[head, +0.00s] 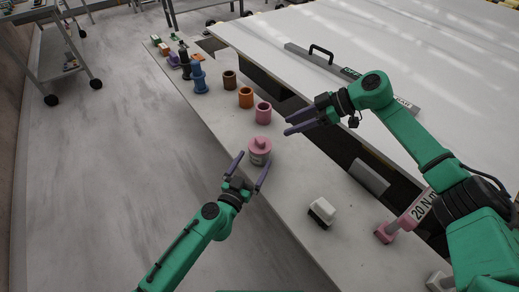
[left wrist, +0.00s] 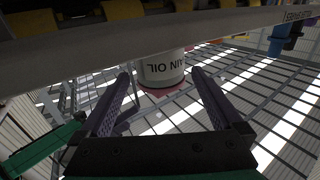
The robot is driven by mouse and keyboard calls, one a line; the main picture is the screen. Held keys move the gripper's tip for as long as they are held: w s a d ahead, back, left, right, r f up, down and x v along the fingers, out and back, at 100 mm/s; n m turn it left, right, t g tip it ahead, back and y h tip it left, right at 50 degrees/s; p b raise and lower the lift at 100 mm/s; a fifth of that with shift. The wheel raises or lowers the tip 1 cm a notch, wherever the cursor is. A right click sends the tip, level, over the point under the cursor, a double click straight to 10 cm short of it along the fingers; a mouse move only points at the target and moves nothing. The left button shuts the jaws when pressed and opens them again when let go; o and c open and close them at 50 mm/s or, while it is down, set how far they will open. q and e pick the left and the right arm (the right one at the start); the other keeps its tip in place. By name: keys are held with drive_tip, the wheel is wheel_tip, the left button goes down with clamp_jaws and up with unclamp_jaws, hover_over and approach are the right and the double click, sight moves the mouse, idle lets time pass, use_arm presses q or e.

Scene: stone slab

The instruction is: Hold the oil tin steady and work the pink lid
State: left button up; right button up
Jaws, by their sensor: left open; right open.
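The oil tin (head: 260,157), a pale pink-white can with a pink lid (head: 260,143) on top, stands upright on the stone ledge near the left edge. My left gripper (head: 254,158) is open, its fingertips at the near side of the tin. In the left wrist view the tin (left wrist: 163,70), with part of its "OIL" label showing, lies just past and between the open fingertips (left wrist: 161,73); I see no grip on it. My right gripper (head: 287,125) is open and empty, above and right of the tin.
Pink (head: 263,113), orange (head: 246,97) and brown (head: 229,80) cups and blue bottles (head: 199,77) line the ledge behind the tin. A white and black brush (head: 321,211) and a pink tool marked 20 N m (head: 386,232) lie nearer. Bare ledge separates tin and brush.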

sight(263, 145)
use_arm(q)
drive_tip(key=x, duration=0.8)
drive_tip(key=shift+d, duration=0.1)
drive_tip(key=shift+s, duration=0.1)
clamp_jaws()
idle(0.6)
